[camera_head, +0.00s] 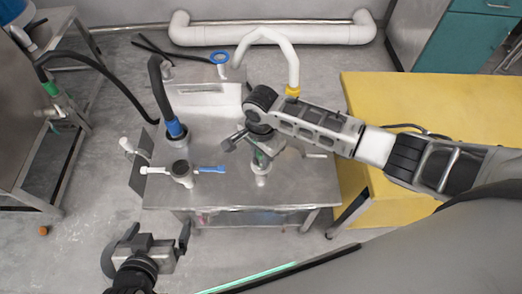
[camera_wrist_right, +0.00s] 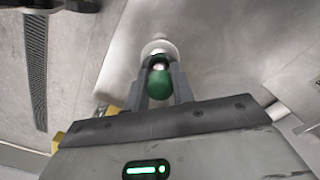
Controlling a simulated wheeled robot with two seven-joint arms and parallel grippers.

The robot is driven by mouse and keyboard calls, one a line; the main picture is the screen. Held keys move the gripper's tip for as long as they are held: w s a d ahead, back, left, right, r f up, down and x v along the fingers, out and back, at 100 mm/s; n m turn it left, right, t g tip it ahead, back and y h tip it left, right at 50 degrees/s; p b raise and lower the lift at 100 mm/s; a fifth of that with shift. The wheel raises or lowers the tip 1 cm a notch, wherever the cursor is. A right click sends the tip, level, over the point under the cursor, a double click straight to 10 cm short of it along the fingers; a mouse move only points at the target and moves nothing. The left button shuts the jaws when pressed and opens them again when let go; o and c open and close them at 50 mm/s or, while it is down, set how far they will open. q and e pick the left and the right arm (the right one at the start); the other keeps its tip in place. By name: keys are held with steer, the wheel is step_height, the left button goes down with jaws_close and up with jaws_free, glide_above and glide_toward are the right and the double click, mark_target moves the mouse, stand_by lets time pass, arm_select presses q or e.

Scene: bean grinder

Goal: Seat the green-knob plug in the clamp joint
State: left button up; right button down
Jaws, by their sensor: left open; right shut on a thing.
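My right gripper (camera_head: 257,146) is shut on the green-knob plug (camera_head: 262,156), over the right part of the steel table. In the right wrist view the green knob (camera_wrist_right: 159,84) sits between the two fingers. A pale round metal part (camera_wrist_right: 158,48) shows just beyond the knob. In the head view a pale upright fitting (camera_head: 261,179) stands directly below the gripper, probably the clamp joint. My gripper and arm hide much of it, so I cannot tell whether the plug is seated. My left gripper (camera_head: 147,240) is open and empty, in front of the table.
A second fitting with a blue handle (camera_head: 208,169) and a white handle stands on the left of the steel table (camera_head: 225,190). A black hose with a blue collar (camera_head: 175,129) rises behind it. A white curved pipe (camera_head: 290,60) arches behind my right gripper. A yellow table (camera_head: 400,95) is at right.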

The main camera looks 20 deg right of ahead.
arm_select(q)
steer(key=shift+f, duration=0.2)
arm_select(e)
steer(key=shift+f, duration=0.8)
stand_by(0.4)
steer(key=c, duration=1.1)
jaws_free()
step_height(320, 180, up, 2)
steer(key=shift+r, duration=0.1)
arm_select(q)
steer(key=shift+a+f, duration=0.1)
steer(key=shift+f, duration=0.3)
arm_select(e)
step_height(320, 180, up, 14)
arm_select(q)
steer(key=shift+s, duration=0.1)
arm_select(e)
steer(key=shift+f, duration=0.2)
